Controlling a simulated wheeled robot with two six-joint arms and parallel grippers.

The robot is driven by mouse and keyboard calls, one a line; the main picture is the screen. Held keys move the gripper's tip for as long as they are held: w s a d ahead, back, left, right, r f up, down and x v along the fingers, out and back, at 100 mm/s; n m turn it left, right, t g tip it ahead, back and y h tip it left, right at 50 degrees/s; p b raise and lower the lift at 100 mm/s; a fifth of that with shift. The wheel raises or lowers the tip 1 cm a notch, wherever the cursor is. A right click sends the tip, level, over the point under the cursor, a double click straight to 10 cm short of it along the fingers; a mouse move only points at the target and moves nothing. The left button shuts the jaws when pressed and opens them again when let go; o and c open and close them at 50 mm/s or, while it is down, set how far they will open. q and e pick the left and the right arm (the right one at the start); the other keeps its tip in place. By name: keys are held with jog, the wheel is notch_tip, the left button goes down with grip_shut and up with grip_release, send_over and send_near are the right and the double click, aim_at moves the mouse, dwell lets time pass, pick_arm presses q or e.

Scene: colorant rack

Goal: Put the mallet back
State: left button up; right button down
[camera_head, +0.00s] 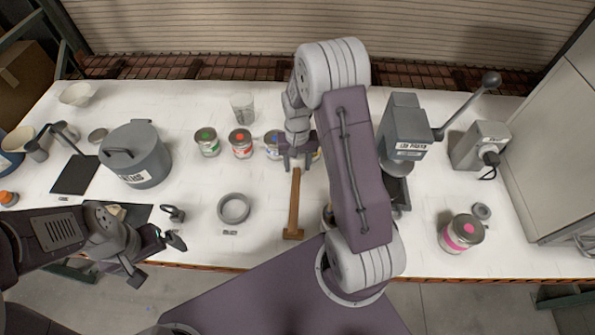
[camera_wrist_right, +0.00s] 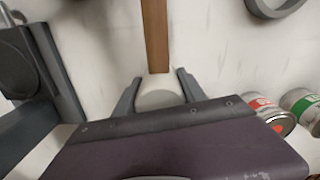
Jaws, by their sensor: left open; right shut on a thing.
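The mallet has a long brown wooden handle (camera_head: 295,200) and a pale grey head (camera_wrist_right: 160,94). My right gripper (camera_head: 295,161) is shut on the mallet at its head end; in the right wrist view the head sits between the two fingers. The handle points from the gripper toward the table's front edge and widens at its near end. I cannot tell whether the mallet touches the table. My left gripper (camera_head: 155,257) is open and empty near the front left edge of the table.
Several paint cans, including a red-labelled one (camera_head: 241,144), stand left of my right gripper. A grey ring (camera_head: 234,208) lies left of the handle. A large grey pot (camera_head: 136,155) stands left, a lever press (camera_head: 405,130) right, and a pink-labelled can (camera_head: 461,233) front right.

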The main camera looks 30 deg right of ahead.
notch_tip(320, 180, down, 4)
jog(key=shift+s+r+p, duration=0.15)
jog(key=shift+r+p, duration=0.05)
jog(key=shift+p, duration=0.1)
jog(key=shift+f, duration=0.25)
jog(key=shift+f, duration=0.1)
jog(key=c, duration=0.7)
grip_release()
jog(key=shift+o, duration=0.2)
